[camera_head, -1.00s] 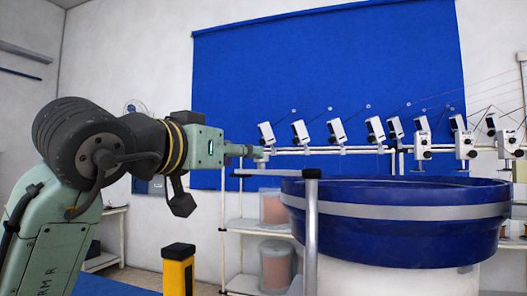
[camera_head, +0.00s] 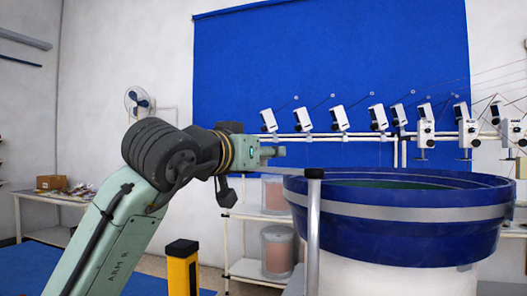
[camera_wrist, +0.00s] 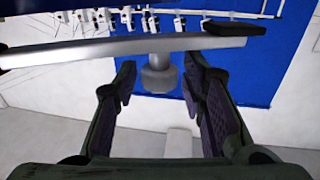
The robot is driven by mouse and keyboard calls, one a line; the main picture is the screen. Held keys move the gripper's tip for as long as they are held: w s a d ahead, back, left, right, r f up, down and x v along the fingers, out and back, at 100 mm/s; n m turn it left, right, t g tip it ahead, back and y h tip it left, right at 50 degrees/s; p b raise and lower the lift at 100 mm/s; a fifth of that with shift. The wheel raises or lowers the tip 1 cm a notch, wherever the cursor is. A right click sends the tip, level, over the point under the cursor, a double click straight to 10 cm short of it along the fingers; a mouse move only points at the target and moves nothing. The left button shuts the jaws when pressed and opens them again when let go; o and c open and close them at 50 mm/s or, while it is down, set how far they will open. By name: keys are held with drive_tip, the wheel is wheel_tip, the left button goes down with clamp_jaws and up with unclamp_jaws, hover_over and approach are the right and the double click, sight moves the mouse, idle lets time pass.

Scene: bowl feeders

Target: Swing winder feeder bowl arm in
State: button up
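The blue feeder bowl (camera_head: 400,226) with a grey band stands at the right in the head view. A grey post with a black cap (camera_head: 313,222) stands upright in front of its left side. My gripper (camera_head: 274,153) is left of the post's top and a little higher in the picture. In the wrist view my gripper (camera_wrist: 162,88) is open. A grey bar with a black end (camera_wrist: 130,45) crosses beyond the fingertips, apparently the same post. A round grey knob (camera_wrist: 158,78) shows between the fingers, with no visible contact.
A yellow and black post (camera_head: 182,270) stands below my arm. A rack of shelves with spools (camera_head: 276,252) is behind the gripper. A rail with several white winder units (camera_head: 338,119) runs before the blue curtain (camera_head: 300,60). A side table (camera_head: 52,197) is far left.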

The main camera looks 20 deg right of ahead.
clamp_jaws()
idle(0.6)
